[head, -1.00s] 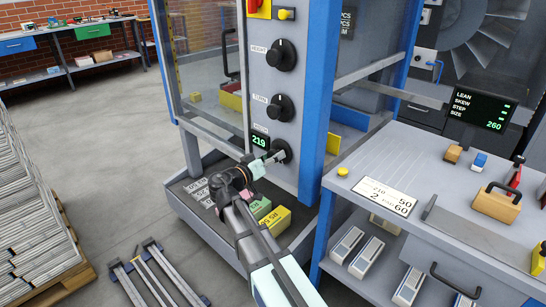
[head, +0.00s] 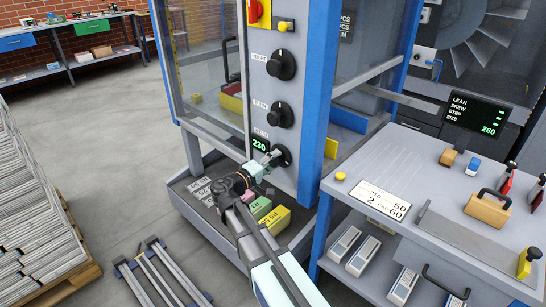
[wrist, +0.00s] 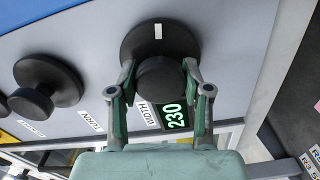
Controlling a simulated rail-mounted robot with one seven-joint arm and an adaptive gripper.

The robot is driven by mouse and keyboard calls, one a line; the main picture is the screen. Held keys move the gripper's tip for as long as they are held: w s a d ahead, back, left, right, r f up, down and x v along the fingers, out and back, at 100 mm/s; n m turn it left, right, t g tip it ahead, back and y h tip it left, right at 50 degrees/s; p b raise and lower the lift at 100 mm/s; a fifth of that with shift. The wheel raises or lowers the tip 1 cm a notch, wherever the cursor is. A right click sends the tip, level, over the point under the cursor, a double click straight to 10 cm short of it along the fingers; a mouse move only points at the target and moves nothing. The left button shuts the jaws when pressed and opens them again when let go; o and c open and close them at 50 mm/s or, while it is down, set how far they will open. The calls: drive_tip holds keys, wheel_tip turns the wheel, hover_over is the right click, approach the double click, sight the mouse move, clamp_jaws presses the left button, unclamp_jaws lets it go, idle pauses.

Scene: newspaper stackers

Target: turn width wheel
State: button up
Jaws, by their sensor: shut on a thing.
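The width wheel (head: 281,155) is the lowest of three black knobs on the grey machine panel. In the wrist view the width wheel (wrist: 160,45) is a black disc with a raised hub and a white mark. My gripper (wrist: 161,80) has its two fingers on either side of the hub and is shut on it. In the head view my gripper (head: 270,160) reaches the wheel from the lower left and partly covers it. The green width display (head: 260,144) reads 230, and the same display (wrist: 172,116) shows beside the right finger.
The turn knob (head: 280,111) and height knob (head: 281,65) are above the width wheel. A blue post (head: 316,110) stands close on the right. Coloured blocks (head: 274,219) lie below the panel.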

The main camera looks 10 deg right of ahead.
drive_tip(key=n+p, duration=0.2)
drive_tip(key=n, duration=0.1)
drive_tip(key=n+p, duration=0.1)
drive_tip(key=shift+r+n, duration=0.25)
drive_tip(key=shift+n, duration=0.15)
drive_tip(key=n+p, duration=1.1)
drive_tip(key=shift+w+n, duration=0.1)
drive_tip(key=shift+n, duration=0.2)
drive_tip(key=shift+f+n+p, duration=0.15)
drive_tip(key=shift+n+p, duration=1.65)
drive_tip(key=shift+n, duration=0.1)
drive_tip(key=o, duration=1.2)
drive_tip(key=shift+d, duration=0.1)
drive_tip(key=shift+f, duration=0.1)
